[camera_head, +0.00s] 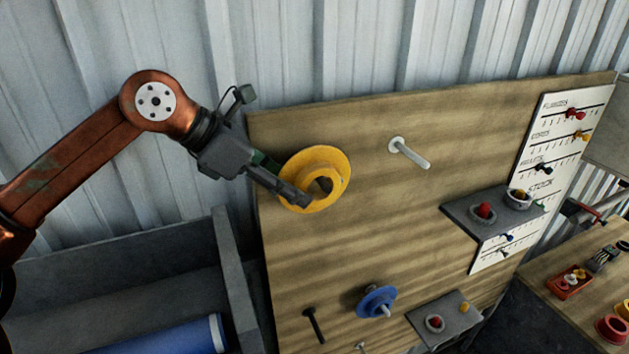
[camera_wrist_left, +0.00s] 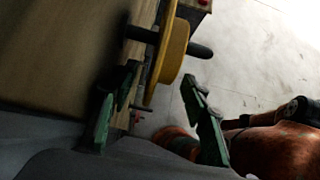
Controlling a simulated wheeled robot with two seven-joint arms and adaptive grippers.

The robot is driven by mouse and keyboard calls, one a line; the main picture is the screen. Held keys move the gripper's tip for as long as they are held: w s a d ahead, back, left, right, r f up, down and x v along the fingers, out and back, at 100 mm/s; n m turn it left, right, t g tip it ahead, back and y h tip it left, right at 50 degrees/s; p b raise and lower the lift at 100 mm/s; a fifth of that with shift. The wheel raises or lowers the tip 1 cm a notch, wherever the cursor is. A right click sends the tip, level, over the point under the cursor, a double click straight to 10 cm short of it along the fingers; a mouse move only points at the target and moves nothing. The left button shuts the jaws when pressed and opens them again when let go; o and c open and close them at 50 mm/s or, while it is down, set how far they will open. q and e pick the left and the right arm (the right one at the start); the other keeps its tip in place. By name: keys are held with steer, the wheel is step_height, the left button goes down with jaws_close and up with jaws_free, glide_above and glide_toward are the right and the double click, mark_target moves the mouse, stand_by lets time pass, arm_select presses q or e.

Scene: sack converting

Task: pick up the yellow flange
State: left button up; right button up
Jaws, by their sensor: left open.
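The yellow flange (camera_head: 334,163) is a wide disc with a raised hub, upright at the upper left of the wooden board. In the left wrist view the flange (camera_wrist_left: 174,52) shows edge-on, with a dark peg (camera_wrist_left: 201,50) running through it. My left gripper (camera_head: 284,192) is open at the flange's left side, one finger overlapping its lower left face in the head view. In the left wrist view the green-padded fingers of the gripper (camera_wrist_left: 160,75) are spread, with the flange's lower rim between their tips. Whether they touch it is unclear. My right gripper is out of view.
A bare pale peg (camera_head: 410,153) sticks out right of the flange. Below are a blue flange (camera_head: 373,301) on a peg and a dark peg (camera_head: 314,324). A grey shelf (camera_head: 468,222) holds small parts at right. A grey bin (camera_head: 228,262) stands lower left.

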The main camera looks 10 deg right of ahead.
arm_select(q)
steer(key=b+x, duration=0.2)
steer(key=x, duration=0.3)
steer(key=shift+d+f, duration=0.1)
steer(key=shift+d, duration=0.2)
steer(key=shift+a, duration=0.1)
steer(key=shift+c, duration=0.8)
steer(key=c, duration=0.7)
jaws_close()
